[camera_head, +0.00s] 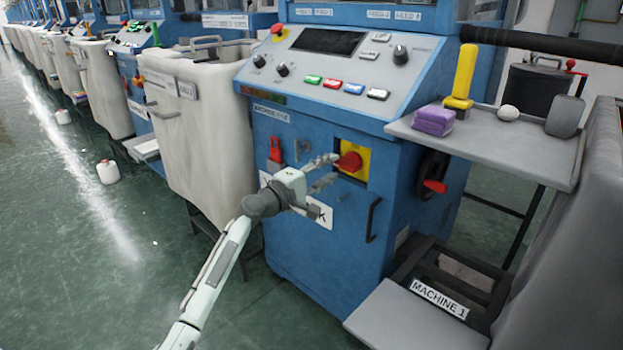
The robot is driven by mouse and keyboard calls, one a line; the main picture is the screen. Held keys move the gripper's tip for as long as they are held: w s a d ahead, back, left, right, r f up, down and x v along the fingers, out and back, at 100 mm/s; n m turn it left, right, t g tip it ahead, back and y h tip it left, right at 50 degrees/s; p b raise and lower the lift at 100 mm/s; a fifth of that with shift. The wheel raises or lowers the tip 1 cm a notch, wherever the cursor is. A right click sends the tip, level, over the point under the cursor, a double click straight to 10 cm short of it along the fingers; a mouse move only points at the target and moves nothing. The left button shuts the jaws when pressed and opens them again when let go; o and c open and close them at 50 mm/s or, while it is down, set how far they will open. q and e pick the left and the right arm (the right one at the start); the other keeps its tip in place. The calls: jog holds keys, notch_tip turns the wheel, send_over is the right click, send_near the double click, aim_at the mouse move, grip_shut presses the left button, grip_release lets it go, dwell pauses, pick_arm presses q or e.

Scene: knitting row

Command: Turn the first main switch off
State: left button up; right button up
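The main switch is a red rotary knob (350,161) on a yellow plate (363,170), on the front of the blue machine cabinet (300,235). My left gripper (337,168) points at the switch from the left, its two fingers apart with nothing between them. The fingertips are at the left edge of the knob; I cannot tell whether they touch it. The gripper covers part of the white label below. The knob's handle direction is too small to read. My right gripper is not in view.
A black handle (372,219) sits below the switch, and a red-gripped crank (434,187) is on the cabinet's right side. A grey shelf (540,155) juts out at right with a yellow tool (463,75) and purple block (433,120). A cream bin (205,140) stands left.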

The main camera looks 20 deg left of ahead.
pick_arm(q)
jog(key=v, duration=0.9)
jog(key=shift+s, duration=0.15)
jog(key=s+d+f+m+g+y+p, duration=0.1)
jog(key=s+d+f+m+g, duration=0.3)
jog(key=s+f, duration=0.55)
jog(key=s+d+f+m+g+y+p, duration=0.15)
jog(key=s+f+m+g, duration=0.45)
jog(key=f, duration=0.7)
jog(key=s+a+f+m+g+y, duration=0.1)
jog(key=s+f+m+g+y, duration=0.1)
jog(key=s, duration=0.8)
jog(key=s+a+f+m+g+y, duration=0.2)
jog(key=s+f, duration=0.4)
jog(key=s, duration=0.3)
jog(key=shift+s+a+m+y, duration=0.35)
jog(key=shift+m+y, duration=0.2)
jog(key=shift+m, duration=0.35)
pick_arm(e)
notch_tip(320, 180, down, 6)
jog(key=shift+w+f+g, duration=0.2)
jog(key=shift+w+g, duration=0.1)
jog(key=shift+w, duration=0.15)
